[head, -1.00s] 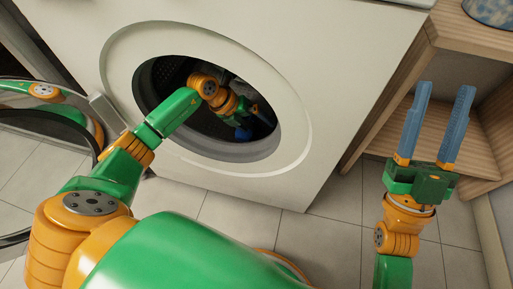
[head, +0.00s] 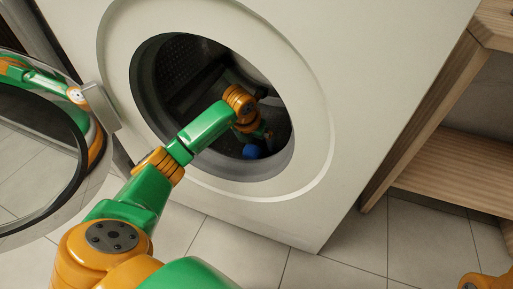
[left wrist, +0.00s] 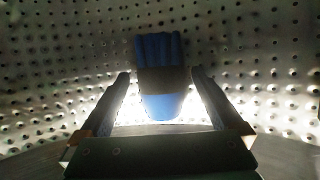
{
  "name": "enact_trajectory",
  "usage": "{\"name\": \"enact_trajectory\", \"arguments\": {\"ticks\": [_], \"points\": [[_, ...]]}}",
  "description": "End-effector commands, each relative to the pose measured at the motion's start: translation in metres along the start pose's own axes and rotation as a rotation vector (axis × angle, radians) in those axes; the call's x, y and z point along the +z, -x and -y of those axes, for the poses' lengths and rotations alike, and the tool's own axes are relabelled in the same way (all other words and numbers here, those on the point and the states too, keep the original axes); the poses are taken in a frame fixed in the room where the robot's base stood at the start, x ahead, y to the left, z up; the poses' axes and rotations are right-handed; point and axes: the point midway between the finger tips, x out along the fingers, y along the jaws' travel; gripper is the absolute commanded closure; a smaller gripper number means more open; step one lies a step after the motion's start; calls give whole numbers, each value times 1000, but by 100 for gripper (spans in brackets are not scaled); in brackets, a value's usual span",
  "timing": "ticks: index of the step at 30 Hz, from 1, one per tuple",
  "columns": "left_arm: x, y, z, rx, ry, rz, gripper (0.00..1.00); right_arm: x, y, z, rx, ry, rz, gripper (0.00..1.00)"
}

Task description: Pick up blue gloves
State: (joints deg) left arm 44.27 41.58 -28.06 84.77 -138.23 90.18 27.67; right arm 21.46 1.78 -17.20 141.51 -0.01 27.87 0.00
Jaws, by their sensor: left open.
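The blue gloves (left wrist: 158,50) lie in the washing machine's drum. In the left wrist view they stand upright in the picture, with a dark band across the middle and a brightly lit lower end. In the head view a small blue patch (head: 252,152) shows low in the drum opening. My left gripper (left wrist: 160,78) is open inside the drum, one finger to each side of the gloves in the picture. Whether the fingers touch them I cannot tell. In the head view the gripper (head: 266,133) is mostly in shadow. My right gripper is not in view.
A wooden shelf (head: 450,170) stands at the right. Tiled floor (head: 240,250) lies in front.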

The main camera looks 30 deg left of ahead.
Motion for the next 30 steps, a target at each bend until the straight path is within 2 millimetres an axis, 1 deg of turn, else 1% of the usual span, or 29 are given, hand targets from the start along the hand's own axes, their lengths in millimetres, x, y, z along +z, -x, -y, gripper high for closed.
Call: {"name": "enact_trajectory", "arguments": {"ticks": [17, 18, 20, 21, 23, 24, 26, 27, 30], "points": [[-2, -4, 0, -1, 0, -1, 0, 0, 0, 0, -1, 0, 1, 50], [-2, -4, 0, -1, 0, -1, 6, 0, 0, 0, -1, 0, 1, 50], [-2, -4, 0, -1, 0, -1, 22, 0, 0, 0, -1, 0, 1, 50], [-2, -4, 0, -1, 0, -1, 33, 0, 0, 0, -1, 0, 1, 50], [-2, -4, 0, -1, 0, -1, 49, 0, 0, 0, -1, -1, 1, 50], [-2, -4, 0, -1, 0, -1, 60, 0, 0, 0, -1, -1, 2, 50], [-2, -4, 0, -1, 0, -1, 76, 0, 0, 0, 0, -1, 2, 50], [-2, -4, 0, -1, 0, -1, 87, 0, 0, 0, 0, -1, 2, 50], [-2, -4, 0, -1, 0, 0, 88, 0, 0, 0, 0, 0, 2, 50]]}}
